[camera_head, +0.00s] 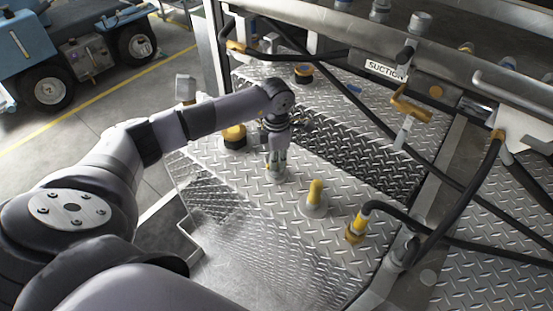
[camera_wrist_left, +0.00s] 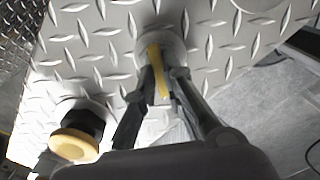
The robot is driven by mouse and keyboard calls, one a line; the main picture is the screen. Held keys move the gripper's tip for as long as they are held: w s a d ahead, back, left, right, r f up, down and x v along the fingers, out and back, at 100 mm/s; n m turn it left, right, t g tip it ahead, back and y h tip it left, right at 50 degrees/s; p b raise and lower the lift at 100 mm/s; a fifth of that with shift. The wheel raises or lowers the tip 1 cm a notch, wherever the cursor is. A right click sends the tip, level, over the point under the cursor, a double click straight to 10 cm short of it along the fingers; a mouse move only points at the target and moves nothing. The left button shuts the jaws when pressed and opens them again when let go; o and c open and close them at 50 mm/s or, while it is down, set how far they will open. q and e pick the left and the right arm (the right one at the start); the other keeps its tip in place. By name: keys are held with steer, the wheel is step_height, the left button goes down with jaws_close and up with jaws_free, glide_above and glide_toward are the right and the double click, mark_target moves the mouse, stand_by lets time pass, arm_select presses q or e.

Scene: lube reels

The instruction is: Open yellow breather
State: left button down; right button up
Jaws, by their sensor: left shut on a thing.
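A narrow yellow handle (camera_wrist_left: 158,72) stands on a round grey base (camera_head: 276,175) on the diamond-plate top. My left gripper (camera_head: 277,152) points down over it, and its fingers (camera_wrist_left: 160,85) are shut on the handle, one on each side. The fingers hide part of the handle. A yellow round cap on a black neck (camera_head: 233,136) stands just left of the gripper; it also shows in the wrist view (camera_wrist_left: 75,144), apart from the fingers. The frames do not show for sure which of these yellow parts is the breather. My right gripper is not in view.
A similar yellow handle (camera_head: 315,190) on a round base stands to the right. Another capped fitting (camera_head: 303,72) is farther back. Hoses and a rail marked SUCTION (camera_head: 385,71) crowd the back right. The front plate is clear.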

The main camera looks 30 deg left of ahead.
arm_select(q)
steer(key=shift+n, duration=0.4)
steer(key=n+b, duration=0.1)
steer(key=n, duration=0.1)
steer(key=shift+n, duration=0.3)
steer(key=shift+n+b, duration=0.75)
steer(key=shift+n, duration=1.15)
steer(key=c, duration=1.7)
jaws_free()
steer(key=shift+r, duration=0.1)
